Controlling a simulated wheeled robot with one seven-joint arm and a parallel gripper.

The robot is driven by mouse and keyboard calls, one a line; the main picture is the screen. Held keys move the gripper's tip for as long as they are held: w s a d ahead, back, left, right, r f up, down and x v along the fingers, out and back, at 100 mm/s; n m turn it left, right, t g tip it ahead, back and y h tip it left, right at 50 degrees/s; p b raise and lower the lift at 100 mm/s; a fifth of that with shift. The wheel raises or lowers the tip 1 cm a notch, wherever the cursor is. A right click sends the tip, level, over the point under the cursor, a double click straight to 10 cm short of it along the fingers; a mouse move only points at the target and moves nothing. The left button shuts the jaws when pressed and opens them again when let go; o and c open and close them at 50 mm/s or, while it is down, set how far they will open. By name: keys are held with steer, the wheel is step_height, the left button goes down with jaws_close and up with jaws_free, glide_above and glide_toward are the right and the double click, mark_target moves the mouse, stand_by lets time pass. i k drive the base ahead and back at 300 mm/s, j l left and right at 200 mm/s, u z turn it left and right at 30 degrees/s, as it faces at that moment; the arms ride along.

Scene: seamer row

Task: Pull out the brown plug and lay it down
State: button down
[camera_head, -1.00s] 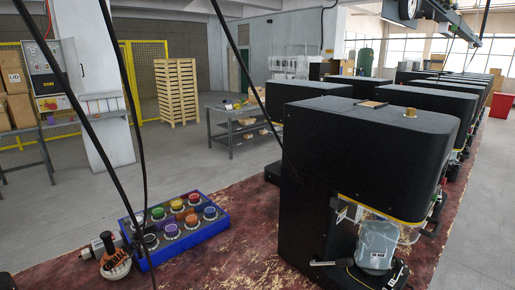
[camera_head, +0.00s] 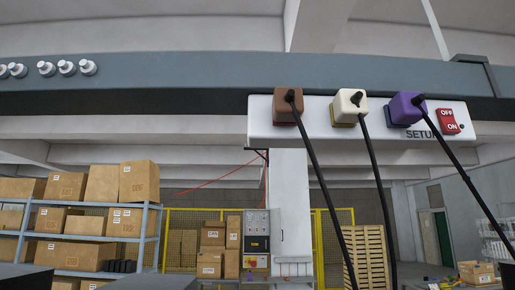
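The brown plug (camera_head: 288,104) sits in the left end of a white power strip (camera_head: 318,134) labelled "SETUP". The strip is mounted on a long dark overhead beam (camera_head: 190,86). A black cable (camera_head: 325,190) hangs from the brown plug. A cream plug (camera_head: 350,107) and a purple plug (camera_head: 407,107) sit to its right in the same strip, each with its own black cable. My gripper is not in view.
A red OFF/ON switch (camera_head: 448,120) is at the strip's right end. Several pale knobs (camera_head: 67,68) line the beam at left. Below stand shelves with cardboard boxes (camera_head: 139,182), a yellow fence (camera_head: 333,220) and stacked wooden pallets (camera_head: 365,255).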

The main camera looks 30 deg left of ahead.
mark_target(282, 111)
steer(key=u, duration=0.8)
